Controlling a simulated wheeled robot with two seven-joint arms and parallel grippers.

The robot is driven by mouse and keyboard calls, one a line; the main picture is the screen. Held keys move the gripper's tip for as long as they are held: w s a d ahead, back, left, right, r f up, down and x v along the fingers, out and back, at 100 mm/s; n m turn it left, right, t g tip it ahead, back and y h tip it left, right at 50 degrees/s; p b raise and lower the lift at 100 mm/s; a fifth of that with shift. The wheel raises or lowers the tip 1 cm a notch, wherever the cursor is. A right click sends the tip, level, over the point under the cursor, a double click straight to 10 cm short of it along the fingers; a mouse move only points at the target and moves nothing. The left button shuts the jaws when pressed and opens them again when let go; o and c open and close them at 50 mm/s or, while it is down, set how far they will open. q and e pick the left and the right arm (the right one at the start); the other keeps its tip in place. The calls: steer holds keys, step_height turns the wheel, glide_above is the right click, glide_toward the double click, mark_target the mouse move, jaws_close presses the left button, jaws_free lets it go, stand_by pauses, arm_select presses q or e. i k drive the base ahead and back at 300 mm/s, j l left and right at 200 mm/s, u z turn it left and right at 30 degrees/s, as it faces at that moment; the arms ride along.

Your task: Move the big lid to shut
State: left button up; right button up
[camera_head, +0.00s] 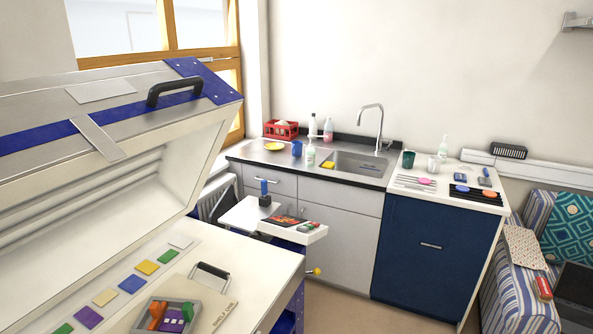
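The kiln's big lid (130,105) stands raised and tilted open at the left, grey with a blue band and blue corner. A black handle (175,91) sits on its outer face near the right end. Below it is the open kiln's cream bed (245,262), with a row of coloured square tiles, such as a blue tile (132,284), on it. The lid's left part runs out of the picture. Neither of my grippers is in view.
On the kiln bed are a grey tray (150,318) with coloured pieces and a black-handled beige board (210,300). A small white side table (243,213) stands right of the kiln. Beyond are a sink counter (290,167) and a blue cabinet (430,255). Floor shows at the lower middle.

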mark_target(95, 164)
steer(key=u, duration=1.3)
